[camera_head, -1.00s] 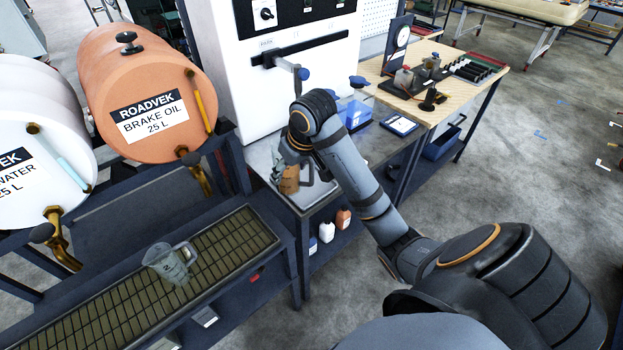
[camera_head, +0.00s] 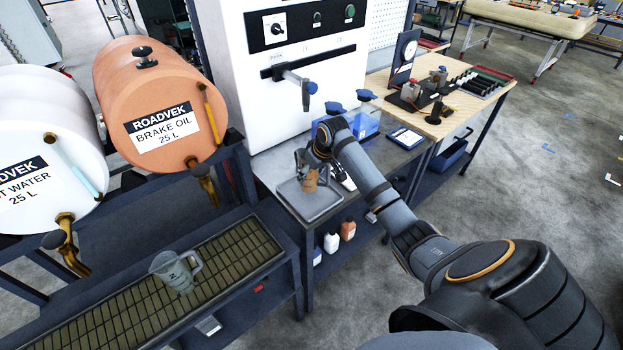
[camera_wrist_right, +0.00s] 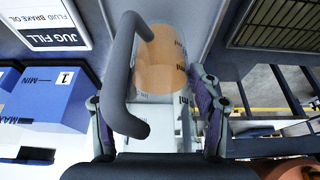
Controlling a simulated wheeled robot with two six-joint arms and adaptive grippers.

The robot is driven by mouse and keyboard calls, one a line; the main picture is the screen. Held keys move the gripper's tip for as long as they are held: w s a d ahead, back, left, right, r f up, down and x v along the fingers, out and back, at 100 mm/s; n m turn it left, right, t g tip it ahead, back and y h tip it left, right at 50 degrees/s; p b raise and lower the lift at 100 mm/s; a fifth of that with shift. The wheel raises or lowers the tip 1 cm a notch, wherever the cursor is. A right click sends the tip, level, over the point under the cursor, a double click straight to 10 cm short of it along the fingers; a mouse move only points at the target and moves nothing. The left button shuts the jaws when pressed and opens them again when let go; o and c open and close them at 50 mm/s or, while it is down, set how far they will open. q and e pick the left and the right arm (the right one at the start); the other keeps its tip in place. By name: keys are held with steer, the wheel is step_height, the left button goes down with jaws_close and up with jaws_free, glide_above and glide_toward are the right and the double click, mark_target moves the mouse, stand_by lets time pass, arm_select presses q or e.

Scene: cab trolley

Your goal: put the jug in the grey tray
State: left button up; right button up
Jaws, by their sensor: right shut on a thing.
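My right gripper (camera_head: 308,166) is shut on a clear jug (camera_head: 310,181) with orange-brown fluid in it. In the right wrist view the jug (camera_wrist_right: 160,65) sits between the two fingers, with its thick grey handle towards the left. The grey tray (camera_head: 312,208) lies on the bench beside the white machine. The jug is over the back part of the tray; I cannot tell whether it touches the tray floor. The gripper hides part of the jug. My left gripper is not in view.
Another jug (camera_head: 175,272), marked 2, stands on the grate (camera_head: 110,318) at the front left. A brake oil drum (camera_head: 165,105) is behind it. Blue containers (camera_head: 365,122) and a tablet (camera_head: 406,138) are right of my gripper. The white machine (camera_head: 290,75) stands behind the tray.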

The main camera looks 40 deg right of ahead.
mark_target(311, 180)
step_height(311, 180, down, 2)
steer(key=shift+f+p, duration=0.2)
steer(key=shift+p, duration=0.35)
steer(key=shift+f, duration=0.25)
steer(key=shift+f, duration=0.1)
steer(key=o, duration=1.3)
steer(key=shift+o, duration=0.2)
steer(key=b+v, duration=0.1)
steer(key=v, duration=1.1)
steer(key=shift+b, duration=0.35)
steer(key=shift+s, duration=0.1)
